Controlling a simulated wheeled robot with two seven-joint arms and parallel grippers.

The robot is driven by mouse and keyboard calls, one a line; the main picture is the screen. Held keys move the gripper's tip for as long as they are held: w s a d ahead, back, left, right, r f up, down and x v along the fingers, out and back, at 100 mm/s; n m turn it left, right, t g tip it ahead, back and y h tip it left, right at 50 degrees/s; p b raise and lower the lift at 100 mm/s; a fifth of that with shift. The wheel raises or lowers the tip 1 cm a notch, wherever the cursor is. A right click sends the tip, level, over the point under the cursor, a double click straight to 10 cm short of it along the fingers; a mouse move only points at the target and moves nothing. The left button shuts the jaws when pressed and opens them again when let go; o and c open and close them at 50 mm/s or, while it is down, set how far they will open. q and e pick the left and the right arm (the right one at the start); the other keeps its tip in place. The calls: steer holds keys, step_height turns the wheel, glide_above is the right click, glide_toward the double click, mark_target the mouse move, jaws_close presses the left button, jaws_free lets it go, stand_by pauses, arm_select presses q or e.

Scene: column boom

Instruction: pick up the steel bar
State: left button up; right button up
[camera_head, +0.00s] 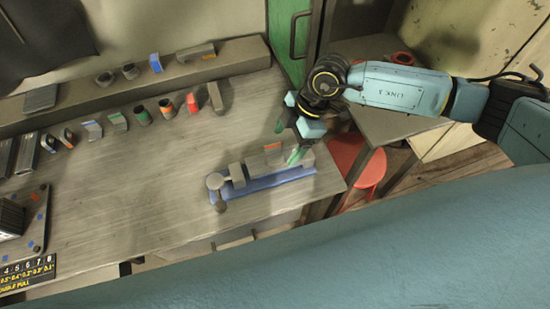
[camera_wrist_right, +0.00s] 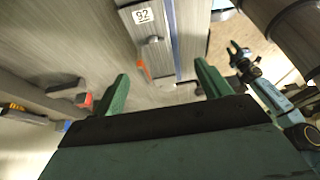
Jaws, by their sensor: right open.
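My right gripper (camera_head: 289,141) is open and empty above the right end of the bench, by the grey vise (camera_head: 236,176) on its blue base. In the right wrist view its two green fingers (camera_wrist_right: 162,87) stand wide apart, with bench top between them. I cannot tell for sure which piece is the steel bar. A plain dark grey bar (camera_head: 215,97) lies on the bench, left of and behind the vise. Another grey bar (camera_head: 193,52) with an orange mark lies on the back ledge. My left gripper (camera_wrist_right: 236,48) appears small in the right wrist view, its jaws unclear.
Several small blocks and cups, such as a red block (camera_head: 192,103), line the back of the bench (camera_head: 130,190). A red stool (camera_head: 358,170) stands right of the bench, beside a side table (camera_head: 395,122). A dark plate (camera_head: 28,225) lies at the left. The bench's middle is clear.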

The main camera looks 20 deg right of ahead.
mark_target(275, 157)
steer(key=x, duration=0.2)
steer(key=shift+a+f, duration=0.1)
steer(key=shift+f, duration=0.15)
steer(key=shift+w+d+p+x, duration=0.1)
steer(key=shift+w+p+x, duration=0.1)
steer(key=shift+x, duration=1.05)
steer(key=shift+w+d+p+x, duration=0.1)
steer(key=shift+w+x, duration=0.1)
steer(key=shift+x, duration=1.05)
steer(key=shift+f, duration=0.1)
steer(key=c, duration=1.4)
